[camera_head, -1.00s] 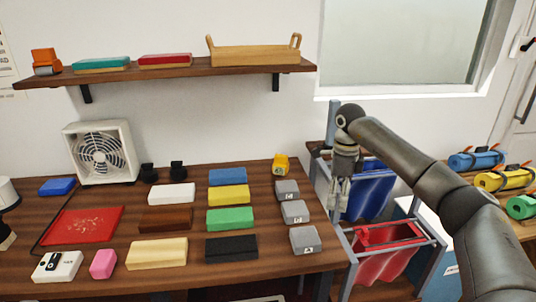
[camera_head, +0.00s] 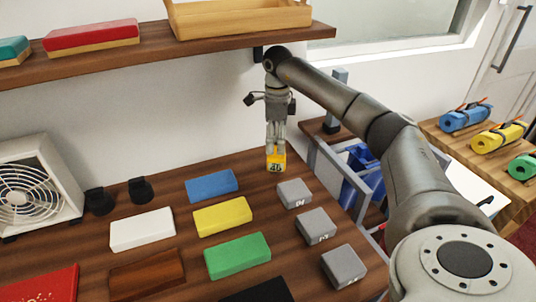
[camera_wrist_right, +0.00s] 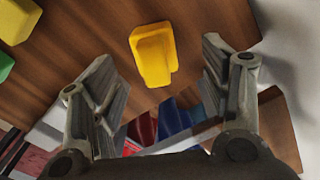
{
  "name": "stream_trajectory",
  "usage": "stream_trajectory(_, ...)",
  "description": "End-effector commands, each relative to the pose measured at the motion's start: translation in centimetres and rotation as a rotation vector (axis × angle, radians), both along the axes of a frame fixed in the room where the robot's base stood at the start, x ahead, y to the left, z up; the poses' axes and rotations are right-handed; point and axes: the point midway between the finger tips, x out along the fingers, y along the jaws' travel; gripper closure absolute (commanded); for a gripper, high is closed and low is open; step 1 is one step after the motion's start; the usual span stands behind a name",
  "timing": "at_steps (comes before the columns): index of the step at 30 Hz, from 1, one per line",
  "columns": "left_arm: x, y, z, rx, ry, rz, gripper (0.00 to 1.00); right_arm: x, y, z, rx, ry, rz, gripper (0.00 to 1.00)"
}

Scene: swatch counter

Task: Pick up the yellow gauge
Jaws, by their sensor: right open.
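The yellow gauge (camera_head: 276,162) stands on the wooden counter near its back right, behind the grey blocks, with dark marks on its front. In the right wrist view the gauge (camera_wrist_right: 152,54) shows between and beyond the two fingers. My right gripper (camera_head: 276,146) points down directly over the gauge, its fingertips close to the gauge's top. My left gripper is not in view.
Grey blocks (camera_head: 294,193) stand just in front of the gauge. Blue (camera_head: 211,185), yellow (camera_head: 222,216) and green (camera_head: 237,256) blocks lie to the left. A wall shelf (camera_head: 150,48) hangs above. A rack with a blue bin (camera_head: 361,188) stands right of the counter.

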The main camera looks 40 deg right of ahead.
Motion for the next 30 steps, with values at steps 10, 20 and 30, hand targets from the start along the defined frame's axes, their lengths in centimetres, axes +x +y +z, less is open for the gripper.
stream_trajectory(10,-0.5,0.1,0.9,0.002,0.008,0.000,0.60,-0.4,0.3,-4.0,-0.001,0.005,0.001,0.30)
stream_trajectory(20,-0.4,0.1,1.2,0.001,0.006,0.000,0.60,-0.4,0.3,-7.0,-0.001,-0.001,0.000,0.30)
stream_trajectory(30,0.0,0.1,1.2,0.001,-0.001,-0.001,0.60,-0.4,0.3,-7.0,0.000,0.000,0.000,0.53)
